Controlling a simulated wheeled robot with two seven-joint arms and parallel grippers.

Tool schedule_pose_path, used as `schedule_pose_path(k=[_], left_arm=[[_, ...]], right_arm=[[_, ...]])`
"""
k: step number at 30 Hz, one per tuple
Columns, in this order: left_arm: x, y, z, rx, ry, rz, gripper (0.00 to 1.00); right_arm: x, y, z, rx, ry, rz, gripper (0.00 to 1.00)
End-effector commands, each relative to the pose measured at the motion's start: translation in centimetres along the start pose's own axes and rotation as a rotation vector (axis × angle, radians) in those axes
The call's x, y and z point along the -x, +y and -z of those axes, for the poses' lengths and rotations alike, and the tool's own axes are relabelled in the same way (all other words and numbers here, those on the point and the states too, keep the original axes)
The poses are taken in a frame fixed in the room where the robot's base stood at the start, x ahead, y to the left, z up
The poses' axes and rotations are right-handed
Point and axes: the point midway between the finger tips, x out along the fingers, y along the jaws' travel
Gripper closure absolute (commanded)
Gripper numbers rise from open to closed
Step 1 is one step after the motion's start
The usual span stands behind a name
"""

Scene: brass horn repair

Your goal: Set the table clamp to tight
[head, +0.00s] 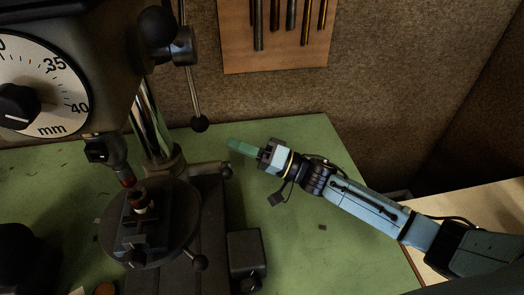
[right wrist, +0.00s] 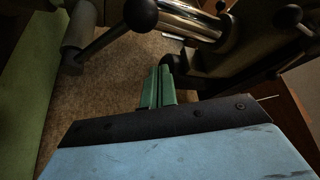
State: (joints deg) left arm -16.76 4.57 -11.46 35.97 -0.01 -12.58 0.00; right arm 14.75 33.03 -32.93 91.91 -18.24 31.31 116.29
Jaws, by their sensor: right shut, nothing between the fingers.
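The table clamp is taken to be the short lever (head: 205,168) beside the base of the drill press column, ending in a dark knob (head: 226,172). It points right, roughly level. My right gripper (head: 238,146) has green fingers and is just above and to the right of that knob, apart from it in the head view. Its fingers (right wrist: 157,88) are shut together and empty in the right wrist view. A rod with a black ball (right wrist: 140,14) shows there too; I cannot tell if it is the clamp lever. My left gripper is not in view.
The round drill table (head: 182,215) carries a dark vise. The feed handle's black ball (head: 200,123) hangs above the clamp lever. A dark block (head: 246,252) stands on the green bench (head: 330,240). A tool board (head: 275,60) hangs on the wall. Bench space right of the press is mostly clear.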

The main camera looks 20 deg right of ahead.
Motion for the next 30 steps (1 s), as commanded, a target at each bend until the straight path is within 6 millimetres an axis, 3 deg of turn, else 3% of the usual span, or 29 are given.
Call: schedule_pose_path(k=[3, 9, 30], left_arm=[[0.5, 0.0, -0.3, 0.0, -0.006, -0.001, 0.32], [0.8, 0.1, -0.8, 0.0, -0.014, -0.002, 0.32], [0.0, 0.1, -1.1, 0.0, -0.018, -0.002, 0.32]], right_arm=[[0.6, 0.0, -1.9, -0.007, 0.0, -0.003, 1.0], [1.2, 0.0, -3.5, -0.002, 0.0, 0.0, 1.0], [1.6, 0.2, -4.3, 0.041, -0.001, 0.022, 1.0]])
